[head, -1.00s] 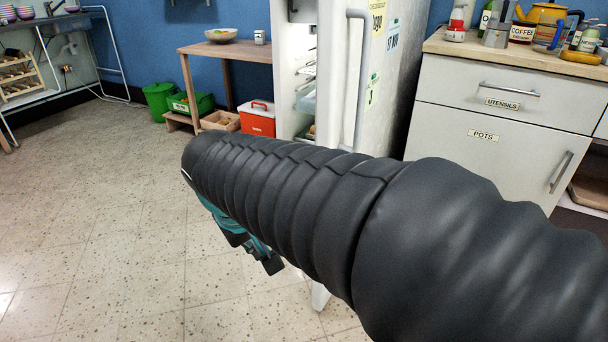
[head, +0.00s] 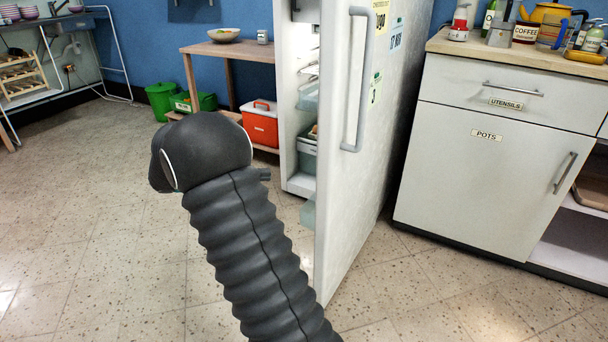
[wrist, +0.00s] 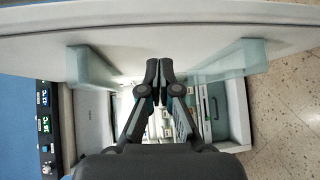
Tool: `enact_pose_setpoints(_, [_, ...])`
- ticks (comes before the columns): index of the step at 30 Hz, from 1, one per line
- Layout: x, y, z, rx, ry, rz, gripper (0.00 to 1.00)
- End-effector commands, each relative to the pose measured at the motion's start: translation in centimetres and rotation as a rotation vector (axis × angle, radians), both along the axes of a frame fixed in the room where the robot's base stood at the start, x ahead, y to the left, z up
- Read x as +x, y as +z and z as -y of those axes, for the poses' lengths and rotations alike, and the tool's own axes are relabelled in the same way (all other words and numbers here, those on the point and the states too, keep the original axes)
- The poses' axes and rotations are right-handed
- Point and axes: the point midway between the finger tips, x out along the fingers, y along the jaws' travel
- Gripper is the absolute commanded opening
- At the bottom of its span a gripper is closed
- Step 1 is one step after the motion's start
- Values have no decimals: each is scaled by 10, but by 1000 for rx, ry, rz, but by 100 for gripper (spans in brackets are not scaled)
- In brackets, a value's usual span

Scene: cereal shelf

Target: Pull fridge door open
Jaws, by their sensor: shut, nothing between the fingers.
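The fridge door (head: 375,130) stands open in the head view, with its long grey handle (head: 356,85) on the outer face. Left of the door's edge, the lit fridge interior (head: 303,100) shows bins and shelves. My gripper is mostly hidden behind my arm in the head view; a dark tip shows at the arm's right. In the wrist view my gripper (wrist: 159,68) is shut and empty, its fingertips together near the inner side of the door (wrist: 150,40). Translucent door shelves (wrist: 228,70) lie on both sides of the fingers. I cannot tell whether the fingers touch the door.
A control panel (wrist: 45,125) with lit displays shows at the left in the wrist view. A white cabinet (head: 490,150) stands right of the door. A wooden table (head: 232,50) and a red cooler (head: 260,124) stand left of the fridge. The floor at left is clear.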

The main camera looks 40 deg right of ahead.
Motion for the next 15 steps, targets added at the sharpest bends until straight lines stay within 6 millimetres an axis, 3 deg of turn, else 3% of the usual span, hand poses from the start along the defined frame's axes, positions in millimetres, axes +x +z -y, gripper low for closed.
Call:
enact_pose_setpoints(6, [23,-13,1,-130,1,-12,0])
enact_pose_setpoints(11, [23,-13,8,-150,1,-11,0])
enact_pose_setpoints(15, [15,-13,25,-148,-1,-11,0])
